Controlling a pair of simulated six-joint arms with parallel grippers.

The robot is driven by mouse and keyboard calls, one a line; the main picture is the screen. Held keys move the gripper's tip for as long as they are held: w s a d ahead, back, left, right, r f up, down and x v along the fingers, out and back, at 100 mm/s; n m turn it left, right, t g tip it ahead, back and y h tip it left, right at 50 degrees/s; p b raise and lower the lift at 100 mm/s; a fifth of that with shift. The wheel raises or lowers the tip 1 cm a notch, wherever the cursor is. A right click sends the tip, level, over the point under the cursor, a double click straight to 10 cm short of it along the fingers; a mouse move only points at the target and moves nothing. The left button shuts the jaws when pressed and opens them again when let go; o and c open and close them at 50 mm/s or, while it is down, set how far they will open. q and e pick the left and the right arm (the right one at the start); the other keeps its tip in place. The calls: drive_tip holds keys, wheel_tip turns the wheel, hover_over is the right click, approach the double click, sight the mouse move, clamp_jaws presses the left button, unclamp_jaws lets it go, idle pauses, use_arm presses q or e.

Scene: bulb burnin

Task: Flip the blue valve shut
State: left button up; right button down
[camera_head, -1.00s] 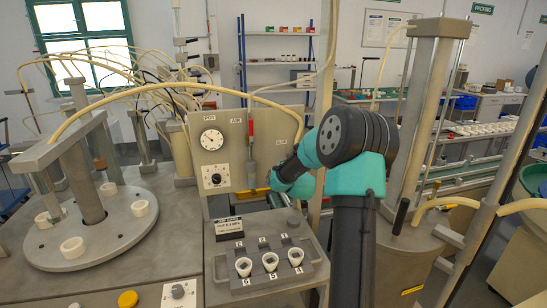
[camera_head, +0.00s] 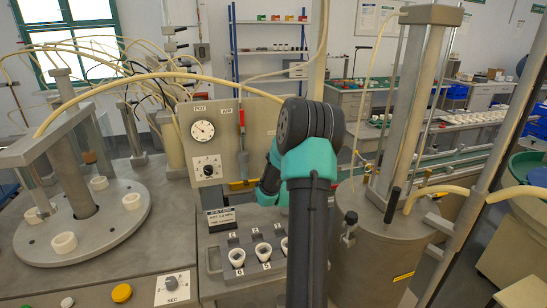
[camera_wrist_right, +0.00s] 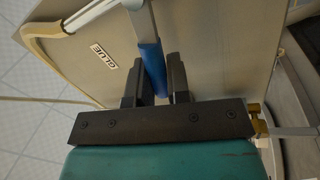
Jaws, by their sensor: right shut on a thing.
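The blue valve handle (camera_wrist_right: 152,62) shows in the right wrist view, on a metal panel (camera_wrist_right: 190,25) beside a "GLUE" label (camera_wrist_right: 103,58). It extends from a pale metal bar. My right gripper (camera_wrist_right: 155,70) is shut on this handle, with one dark finger on each side. In the head view my right arm covers the right part of the front panel (camera_head: 222,165), so the blue valve and the fingertips are hidden there. My left gripper is in neither view.
A red-handled valve (camera_head: 242,117) sits under the "AIR" label, right of a gauge (camera_head: 203,130) and a dial (camera_head: 207,167). Below is a tray (camera_head: 215,262) with white cups. A large cylinder (camera_head: 360,235) stands right of my arm, a round plate (camera_head: 110,220) at left.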

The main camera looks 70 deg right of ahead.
drive_tip(key=shift+w+f+n+t+y, duration=0.15)
drive_tip(key=shift+f+n, duration=0.15)
drive_tip(key=shift+n, duration=0.3)
drive_tip(key=shift+s+f+n+t+y, duration=0.1)
drive_tip(key=shift+f+n, duration=0.15)
drive_tip(key=shift+n, duration=0.35)
drive_tip(key=shift+w+f+n+t+y, duration=0.15)
drive_tip(key=shift+f+n, duration=0.15)
drive_tip(key=shift+n, duration=0.3)
drive_tip(key=shift+s, duration=0.1)
drive_tip(key=c, duration=1.1)
unclamp_jaws()
drive_tip(key=shift+s+a+f, duration=0.1)
drive_tip(key=v, duration=1.7)
drive_tip(key=shift+a+f, duration=0.1)
